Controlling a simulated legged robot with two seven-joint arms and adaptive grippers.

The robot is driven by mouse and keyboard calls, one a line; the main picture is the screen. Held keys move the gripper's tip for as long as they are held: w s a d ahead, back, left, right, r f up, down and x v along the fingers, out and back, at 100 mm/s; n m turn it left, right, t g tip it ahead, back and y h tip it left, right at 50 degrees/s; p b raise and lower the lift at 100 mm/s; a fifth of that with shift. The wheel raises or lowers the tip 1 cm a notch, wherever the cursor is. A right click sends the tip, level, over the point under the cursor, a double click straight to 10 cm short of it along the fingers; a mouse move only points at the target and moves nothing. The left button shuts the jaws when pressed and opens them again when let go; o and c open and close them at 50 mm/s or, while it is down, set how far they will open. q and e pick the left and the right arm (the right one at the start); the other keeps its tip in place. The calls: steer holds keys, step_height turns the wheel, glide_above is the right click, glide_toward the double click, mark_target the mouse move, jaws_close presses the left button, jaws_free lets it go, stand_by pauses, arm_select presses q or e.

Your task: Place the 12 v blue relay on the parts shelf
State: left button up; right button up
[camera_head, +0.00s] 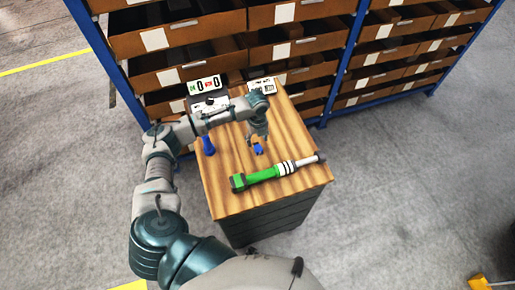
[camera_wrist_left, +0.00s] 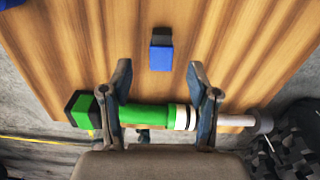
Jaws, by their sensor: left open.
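The blue relay (camera_head: 258,149) is a small blue block with a dark end, on the wooden top of the cabinet (camera_head: 228,189). In the left wrist view the relay (camera_wrist_left: 161,55) lies ahead of and between my fingers. My left gripper (camera_head: 257,136) is over the cabinet top, just above the relay in the picture. In the wrist view its two fingers (camera_wrist_left: 159,68) are spread apart with nothing held between them. The shelf rack (camera_head: 348,57) with blue posts and orange-brown bins stands behind the cabinet. My right gripper does not show.
A green tool with a grey shaft (camera_head: 262,175) lies along the front of the cabinet top. A blue object (camera_head: 208,146) stands at the left edge.

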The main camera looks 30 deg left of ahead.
mark_target(258, 147)
arm_select(q)
steer(key=f, duration=0.5)
steer(key=shift+d+f+p, duration=0.2)
steer(key=shift+f+p, duration=0.05)
steer(key=shift+p, duration=0.05)
jaws_close()
